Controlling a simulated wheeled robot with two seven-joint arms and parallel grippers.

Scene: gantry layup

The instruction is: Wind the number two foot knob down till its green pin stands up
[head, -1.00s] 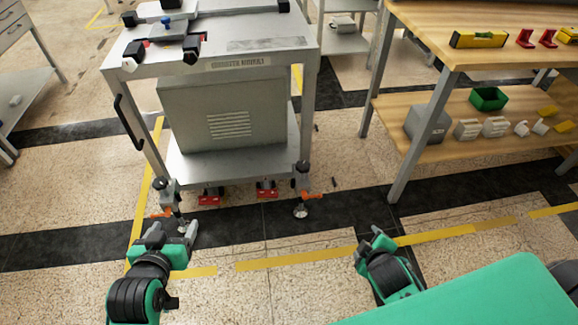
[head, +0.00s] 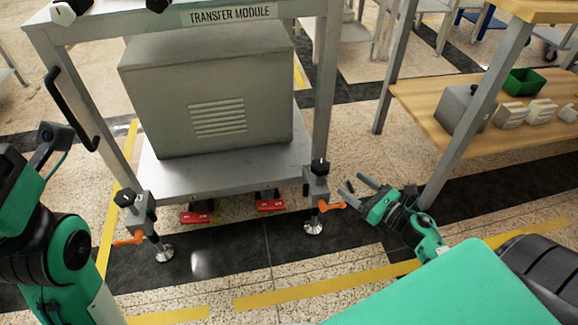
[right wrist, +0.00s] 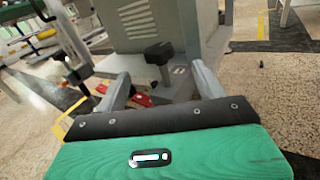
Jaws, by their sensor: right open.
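Two front feet of the transfer module cart show in the head view, each with a black knob on top. The right foot's knob (head: 320,167) stands above an orange lever (head: 332,206) and a round metal foot pad (head: 313,227). The left foot's knob (head: 125,198) is similar. No number or green pin can be made out on either. My right gripper (head: 347,183) is open and empty, just right of the right knob, fingers pointing at it. In the right wrist view that knob (right wrist: 158,52) shows beyond and between the fingers. My left arm is at the left edge; its fingertips are unclear.
The cart's lower shelf (head: 225,180) carries a grey vented box (head: 215,95). Red parts (head: 270,202) sit beneath it. A wooden-shelved bench (head: 440,110) stands close on the right. Floor in front of the cart is clear, with yellow tape lines.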

